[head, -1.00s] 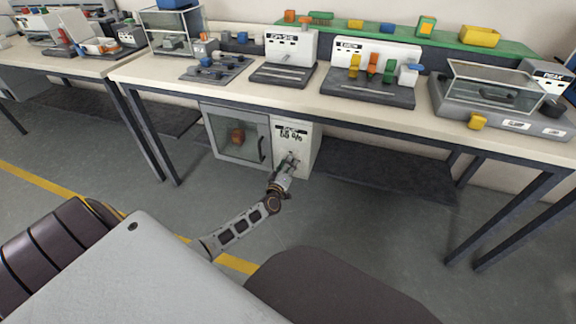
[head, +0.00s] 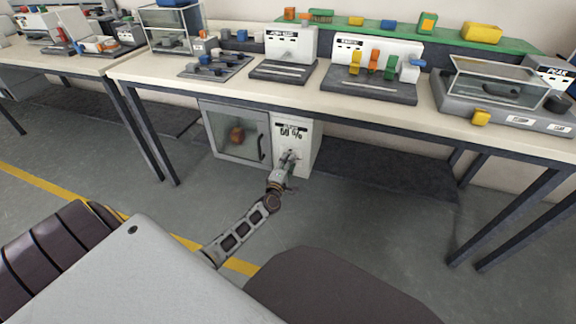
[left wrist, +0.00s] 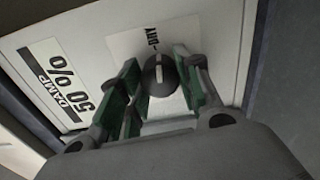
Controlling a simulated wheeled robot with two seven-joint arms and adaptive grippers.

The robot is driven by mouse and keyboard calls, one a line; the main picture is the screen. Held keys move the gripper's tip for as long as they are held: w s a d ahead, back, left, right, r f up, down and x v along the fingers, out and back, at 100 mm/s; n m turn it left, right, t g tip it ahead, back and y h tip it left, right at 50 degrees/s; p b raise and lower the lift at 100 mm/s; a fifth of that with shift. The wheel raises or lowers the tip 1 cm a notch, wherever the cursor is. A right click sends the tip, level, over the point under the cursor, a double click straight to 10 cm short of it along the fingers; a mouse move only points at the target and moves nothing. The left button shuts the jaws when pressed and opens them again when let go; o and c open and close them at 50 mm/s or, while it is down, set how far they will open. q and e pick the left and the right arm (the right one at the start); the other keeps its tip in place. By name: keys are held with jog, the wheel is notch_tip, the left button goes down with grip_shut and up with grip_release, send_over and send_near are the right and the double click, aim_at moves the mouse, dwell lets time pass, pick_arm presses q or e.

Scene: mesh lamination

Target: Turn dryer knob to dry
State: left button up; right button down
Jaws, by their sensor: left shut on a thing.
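The dryer (head: 296,130) is a white and grey cabinet under the table, with a control panel on its right side. The dryer knob (left wrist: 160,76) is black and round with a white pointer line. In the left wrist view the pointer aims roughly up toward the DRY mark (left wrist: 151,42); exact alignment is hard to tell. My left gripper (head: 289,157) is at the panel, its green-padded fingers (left wrist: 162,85) shut on the knob from both sides. In the head view the gripper hides the knob. My right gripper is not in view.
A display label (left wrist: 60,80) reading DAMP 50 % is beside the knob. The table (head: 220,80) above carries several devices. Table legs (head: 148,135) stand left; floor in front is open.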

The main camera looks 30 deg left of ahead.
pick_arm(q)
jog(key=shift+a+n, duration=0.15)
jog(key=shift+n, duration=0.65)
jog(key=o, duration=1)
jog(key=shift+o, duration=0.2)
jog(key=shift+s, duration=0.1)
jog(key=v, duration=1.2)
dwell(0.4)
